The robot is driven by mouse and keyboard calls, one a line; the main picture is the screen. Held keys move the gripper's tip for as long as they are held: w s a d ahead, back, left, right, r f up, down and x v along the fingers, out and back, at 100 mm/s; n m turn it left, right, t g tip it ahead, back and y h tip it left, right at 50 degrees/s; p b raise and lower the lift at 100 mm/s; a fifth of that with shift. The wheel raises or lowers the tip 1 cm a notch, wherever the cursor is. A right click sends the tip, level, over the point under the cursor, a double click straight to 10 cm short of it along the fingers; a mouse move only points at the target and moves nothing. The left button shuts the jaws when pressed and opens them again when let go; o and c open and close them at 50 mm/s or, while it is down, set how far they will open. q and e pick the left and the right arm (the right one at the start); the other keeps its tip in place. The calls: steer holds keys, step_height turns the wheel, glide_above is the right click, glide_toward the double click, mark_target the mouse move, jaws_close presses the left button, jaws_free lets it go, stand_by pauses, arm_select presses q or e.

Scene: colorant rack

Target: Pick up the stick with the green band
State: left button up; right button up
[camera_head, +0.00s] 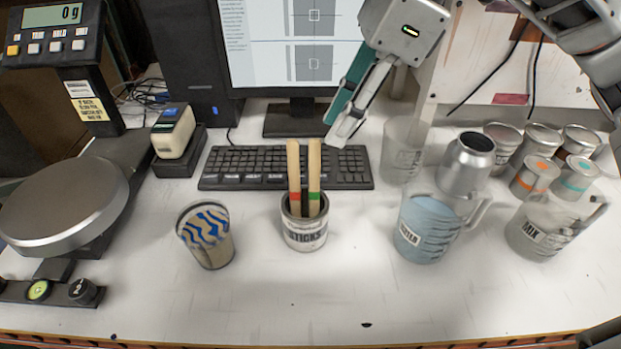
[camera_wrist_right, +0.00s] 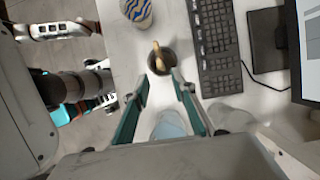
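The stick with the green band (camera_head: 314,170) stands in a dark-rimmed can labelled "STICKS" (camera_head: 304,236). A stick with a red band (camera_head: 294,165) stands close beside it on the left. In the right wrist view, the can (camera_wrist_right: 152,66) and the sticks show beyond the fingertips, but I cannot tell the bands apart there. My right gripper (camera_head: 338,122) is open and empty, up and to the right of the stick tops in the head view, in front of the keyboard and screen. Its fingers stand apart in the right wrist view (camera_wrist_right: 158,80). My left gripper is not recognisable in either view.
A keyboard (camera_head: 225,168) lies behind the can. A blue-striped cup (camera_head: 206,236) stands left, and a jug with light blue contents (camera_head: 425,225) right. A "MIX" jug (camera_head: 545,228) and several tins stand farther right. The desk in front of the can is clear.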

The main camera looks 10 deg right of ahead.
mark_target(319, 153)
steer(key=shift+p+x, duration=0.4)
steer(key=shift+x, duration=3.1)
steer(key=shift+w+a, duration=0.1)
jaws_close()
